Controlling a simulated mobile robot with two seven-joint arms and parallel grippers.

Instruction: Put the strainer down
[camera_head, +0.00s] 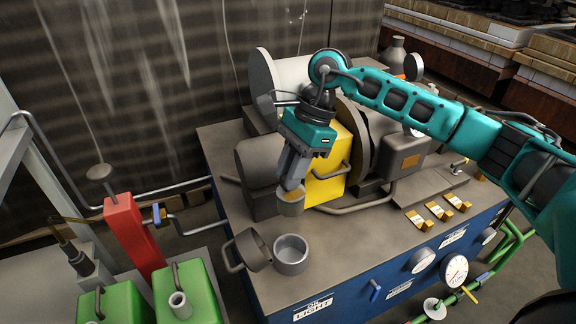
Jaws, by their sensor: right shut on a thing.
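My right gripper (291,184) reaches down from the teal arm over the workbench top. It is shut on a small grey cup-shaped strainer (291,207) with a tan inside. The strainer is roughly upright, in front of the yellow block; I cannot tell whether its base touches the bench. My gripper fingers hide part of its rim. My left gripper is out of view.
On the blue bench (330,261), an open metal cup (291,255) and a dark handled pot (253,251) stand near the front left corner. A yellow block (327,180) and grey machinery (404,158) stand behind. Small brass pieces (439,211) lie right. Bench top between is clear.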

